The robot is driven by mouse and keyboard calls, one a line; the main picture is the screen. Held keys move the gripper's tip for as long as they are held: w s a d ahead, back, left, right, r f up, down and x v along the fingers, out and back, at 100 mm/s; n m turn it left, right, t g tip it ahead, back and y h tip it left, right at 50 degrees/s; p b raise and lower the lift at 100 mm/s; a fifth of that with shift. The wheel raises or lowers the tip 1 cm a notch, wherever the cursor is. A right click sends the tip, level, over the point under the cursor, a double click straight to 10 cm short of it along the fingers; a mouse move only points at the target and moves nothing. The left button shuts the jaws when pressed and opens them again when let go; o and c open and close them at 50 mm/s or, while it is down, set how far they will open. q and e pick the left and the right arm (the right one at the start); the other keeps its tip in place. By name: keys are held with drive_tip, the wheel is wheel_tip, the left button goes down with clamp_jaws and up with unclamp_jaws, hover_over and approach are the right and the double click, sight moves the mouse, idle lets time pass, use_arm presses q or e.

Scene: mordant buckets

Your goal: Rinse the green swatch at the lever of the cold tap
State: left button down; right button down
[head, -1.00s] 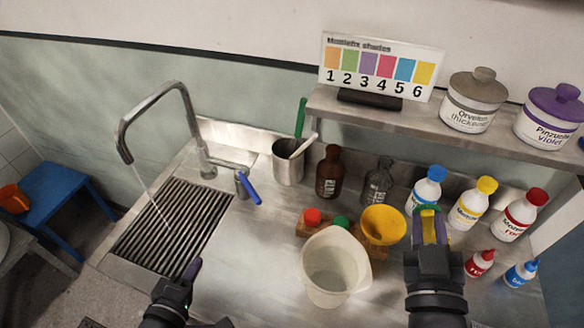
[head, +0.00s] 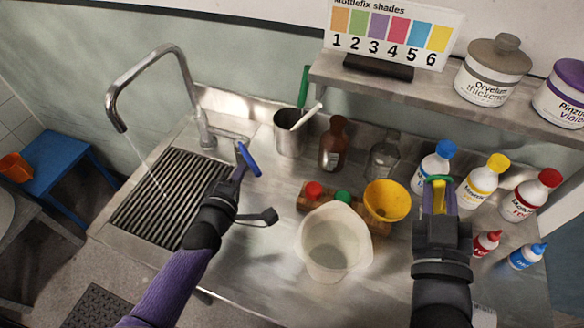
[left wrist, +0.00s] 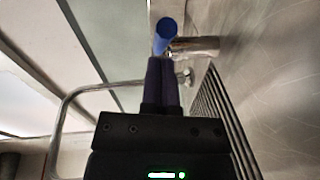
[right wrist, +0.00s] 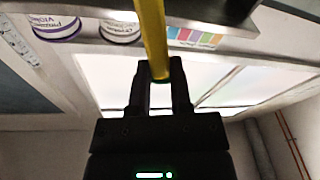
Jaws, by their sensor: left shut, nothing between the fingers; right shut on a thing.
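The tap (head: 178,75) arches over the sink grate, and a thin stream of water falls from its spout. Its blue lever (head: 249,160) also shows end-on in the left wrist view (left wrist: 165,35). My left gripper (head: 240,170) is shut and empty, its tips right at the lever; I cannot tell whether they touch. My right gripper (head: 438,205) is shut on a yellow strip-like thing (right wrist: 151,35), held up in front of the bottles at the right. A green edge (head: 438,179) shows at its top; I cannot tell whether this is the green swatch.
A ribbed grate (head: 172,198) lies under the spout. Bottles stand at the right, below a shelf (head: 400,90) with jars and a numbered shade card (head: 395,30).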

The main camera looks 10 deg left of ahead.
use_arm(q)
drive_tip(key=shift+w+d, duration=0.15)
drive_tip(key=shift+d, duration=0.05)
idle(0.3)
